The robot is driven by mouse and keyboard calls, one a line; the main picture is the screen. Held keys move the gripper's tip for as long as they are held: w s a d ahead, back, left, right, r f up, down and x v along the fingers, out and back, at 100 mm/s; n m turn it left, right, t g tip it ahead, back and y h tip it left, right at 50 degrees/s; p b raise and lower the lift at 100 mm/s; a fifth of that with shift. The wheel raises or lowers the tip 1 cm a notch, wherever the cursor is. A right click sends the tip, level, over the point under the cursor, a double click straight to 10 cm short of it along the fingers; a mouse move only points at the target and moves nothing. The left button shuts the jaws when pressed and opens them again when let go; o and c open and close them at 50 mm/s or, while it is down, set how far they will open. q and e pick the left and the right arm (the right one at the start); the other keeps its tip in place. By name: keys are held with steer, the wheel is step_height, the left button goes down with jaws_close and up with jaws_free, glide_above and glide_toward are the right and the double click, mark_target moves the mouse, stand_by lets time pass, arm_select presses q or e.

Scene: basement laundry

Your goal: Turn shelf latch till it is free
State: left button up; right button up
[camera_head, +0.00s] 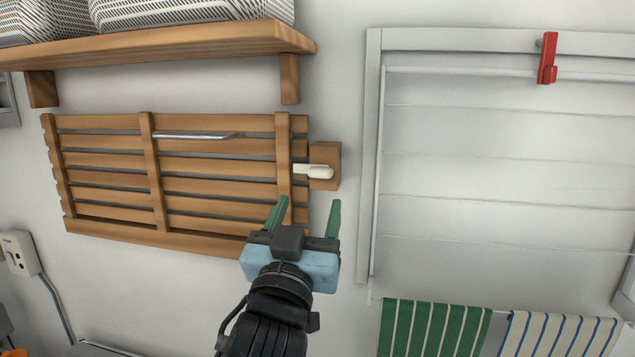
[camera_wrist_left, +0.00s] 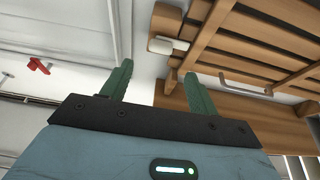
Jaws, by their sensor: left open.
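The shelf latch (camera_head: 315,171) is a small white lever on a wooden block (camera_head: 327,153) on the wall. It lies about level, its left end over the right edge of the folded slatted wooden shelf (camera_head: 100,180). It also shows in the left wrist view (camera_wrist_left: 168,46), beyond the fingertips. My left gripper (camera_head: 308,205), with green fingers and a blue body, is open and empty just below the latch, apart from it in the picture. The left wrist view shows its two spread fingers (camera_wrist_left: 158,75). My right gripper is in neither view.
A fixed wooden shelf (camera_head: 160,48) with patterned baskets (camera_head: 200,12) is above. To the right is a white drying rack (camera_head: 373,140) with a red clip (camera_head: 547,60). Striped towels (camera_head: 435,328) hang below it. A metal bar (camera_head: 195,136) is on the slats. A wall box (camera_head: 20,252) is at left.

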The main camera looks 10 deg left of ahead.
mark_target(319, 174)
arm_select(q)
steer(key=shift+p+x, duration=0.35)
steer(key=shift+x, duration=3.6)
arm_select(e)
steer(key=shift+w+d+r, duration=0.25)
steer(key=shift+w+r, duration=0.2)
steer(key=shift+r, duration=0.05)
arm_select(q)
steer(key=c, duration=1)
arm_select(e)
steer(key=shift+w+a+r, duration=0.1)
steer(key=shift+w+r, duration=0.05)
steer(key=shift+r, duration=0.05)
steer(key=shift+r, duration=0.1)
